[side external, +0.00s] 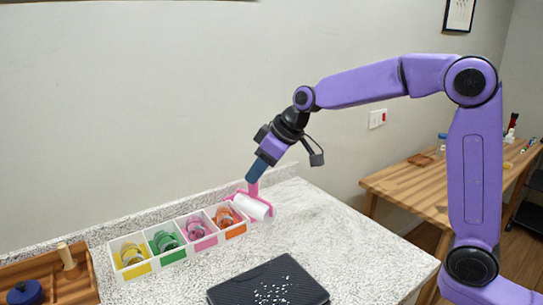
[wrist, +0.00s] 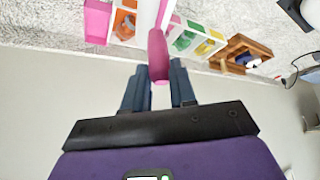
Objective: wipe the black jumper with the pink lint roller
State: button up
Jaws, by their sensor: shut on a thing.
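The black jumper (side external: 235,290) lies folded flat on the speckled counter at the front of the side view, with many white specks on its top. It does not show in the wrist view. The pink lint roller, with its white cylinder (side external: 251,206), is held above the counter beside the orange-labelled end of the bin row. Its pink handle (wrist: 158,55) shows between my fingers in the wrist view. My gripper (side external: 256,172) is shut on that handle, pointing down, up and behind the jumper. I cannot tell whether the roller touches the counter.
A row of white bins (side external: 163,272) with yellow, green, pink and orange labels holds coloured items along the wall. The counter (side external: 330,225) right of the bins is clear.

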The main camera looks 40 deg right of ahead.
jog(key=s+a+f+n+g+y, duration=0.1)
jog(key=s+a+n+g, duration=0.15)
jog(key=s+a, duration=0.5)
jog(key=s+a+n+g+y, duration=0.1)
jog(key=s+a+n, duration=0.35)
jog(key=s, duration=0.55)
notch_tip(320, 180, down, 8)
jog(key=shift+a+m, duration=0.3)
jog(key=shift+a, duration=0.15)
jog(key=shift+t, duration=0.25)
jog(key=shift+s+d, duration=0.15)
jog(key=shift+d, duration=2.85)
jog(key=shift+s+d, duration=0.1)
jog(key=shift+d, duration=2.85)
grip_shut()
jog(key=shift+w+a, duration=0.65)
jog(key=shift+a, duration=5.35)
jog(key=shift+d, duration=6.4)
notch_tip(320, 180, up, 8)
jog(key=shift+w, duration=0.35)
